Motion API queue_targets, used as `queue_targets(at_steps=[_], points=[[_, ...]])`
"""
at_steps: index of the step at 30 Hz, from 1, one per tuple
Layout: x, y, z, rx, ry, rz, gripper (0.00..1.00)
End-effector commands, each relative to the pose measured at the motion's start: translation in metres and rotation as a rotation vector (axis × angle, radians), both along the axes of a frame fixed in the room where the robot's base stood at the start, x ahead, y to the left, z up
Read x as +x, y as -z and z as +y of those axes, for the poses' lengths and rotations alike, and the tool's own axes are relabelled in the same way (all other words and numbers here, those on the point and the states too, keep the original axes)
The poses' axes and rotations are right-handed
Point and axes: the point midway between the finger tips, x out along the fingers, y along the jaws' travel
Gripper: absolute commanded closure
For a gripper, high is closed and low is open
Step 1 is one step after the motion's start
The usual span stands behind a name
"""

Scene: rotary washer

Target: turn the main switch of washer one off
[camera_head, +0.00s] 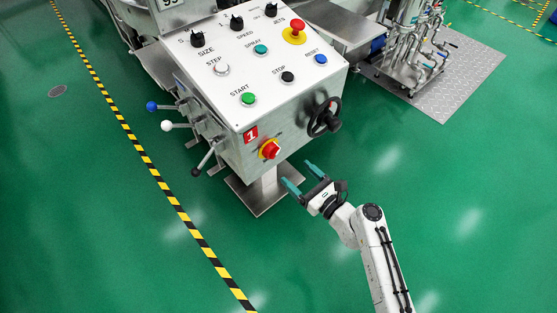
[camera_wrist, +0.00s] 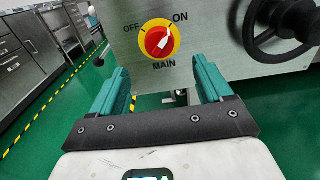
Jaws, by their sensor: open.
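The main switch (camera_head: 269,150) is a red knob on a yellow disc, on the front face of the steel control box (camera_head: 226,139) marked with a red "1". In the wrist view the main switch (camera_wrist: 159,40) has a white pointer slanting up and right, toward "ON"; "OFF" is at the upper left and "MAIN" below. My gripper (camera_head: 303,175) has teal fingers, open and empty, below and right of the switch in the head view. In the wrist view my gripper (camera_wrist: 160,82) has its fingers apart, below the switch and not touching it.
A black handwheel (camera_head: 325,117) sticks out right of the switch. Levers with blue, white and black knobs (camera_head: 167,126) project at the box's left. Buttons and an emergency stop (camera_head: 296,28) are on top. A pedestal (camera_head: 266,190) stands below. Green floor is open in front.

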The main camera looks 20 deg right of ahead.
Motion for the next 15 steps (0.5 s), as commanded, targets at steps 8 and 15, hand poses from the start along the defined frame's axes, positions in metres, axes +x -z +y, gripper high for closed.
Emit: queue_targets(at_steps=[8, 15], points=[[0.046, 0.000, 0.016, -0.007, -0.005, -0.003, 0.21], [0.080, 0.000, 0.027, -0.008, -0.006, -0.002, 0.21]])
